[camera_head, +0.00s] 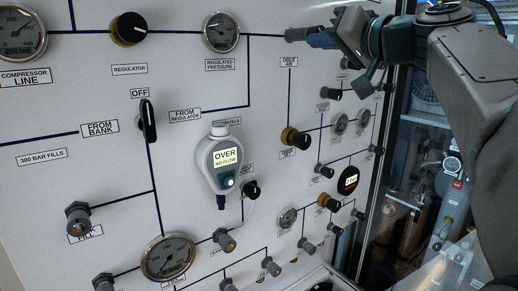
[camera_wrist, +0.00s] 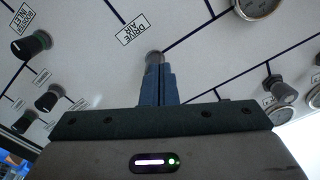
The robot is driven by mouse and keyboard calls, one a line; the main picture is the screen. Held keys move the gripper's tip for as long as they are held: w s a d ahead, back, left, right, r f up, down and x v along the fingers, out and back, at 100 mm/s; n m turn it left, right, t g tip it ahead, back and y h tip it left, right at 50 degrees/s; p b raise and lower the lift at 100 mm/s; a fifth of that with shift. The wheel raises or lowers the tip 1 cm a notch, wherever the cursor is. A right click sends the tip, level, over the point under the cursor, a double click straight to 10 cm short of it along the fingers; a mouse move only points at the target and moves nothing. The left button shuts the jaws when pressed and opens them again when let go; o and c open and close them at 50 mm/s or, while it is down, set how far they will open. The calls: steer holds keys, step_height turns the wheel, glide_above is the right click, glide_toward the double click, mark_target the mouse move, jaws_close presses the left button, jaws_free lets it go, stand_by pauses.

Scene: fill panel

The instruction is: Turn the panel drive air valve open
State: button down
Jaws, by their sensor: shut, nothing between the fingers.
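The drive air valve is a small grey knob (camera_head: 294,34) near the top of the panel, above the label "DRIVE AIR" (camera_head: 289,62). In the wrist view the knob (camera_wrist: 154,56) shows just past my fingertips, beside its upside-down label (camera_wrist: 132,30). My gripper (camera_head: 312,38) reaches in from the right with its blue fingers shut together and nothing between them. In the wrist view the fingertips (camera_wrist: 158,68) overlap the knob and hide part of it. I cannot tell whether they touch it. The knob's turned position is hidden.
A regulated pressure gauge (camera_head: 221,32) sits left of the knob. A brass-and-black knob (camera_head: 295,137) is below it. Several small knobs and gauges lie lower right, near the panel's right edge.

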steer(key=shift+w+d+f+b, duration=0.3)
steer(key=shift+f+b, duration=0.1)
steer(key=shift+b, duration=1)
steer(key=shift+w+d+f+b, duration=0.15)
steer(key=shift+d+b, duration=0.1)
steer(key=shift+b, duration=0.35)
steer(key=shift+d, duration=0.2)
steer(key=shift+b, duration=0.35)
steer(key=b+v, duration=0.1)
steer(key=v, duration=0.1)
steer(key=b+v, duration=0.1)
steer(key=v, duration=0.1)
steer(key=b+v, duration=0.1)
steer(key=v, duration=0.1)
steer(key=shift+f, duration=0.3)
steer(key=shift+a, duration=0.15)
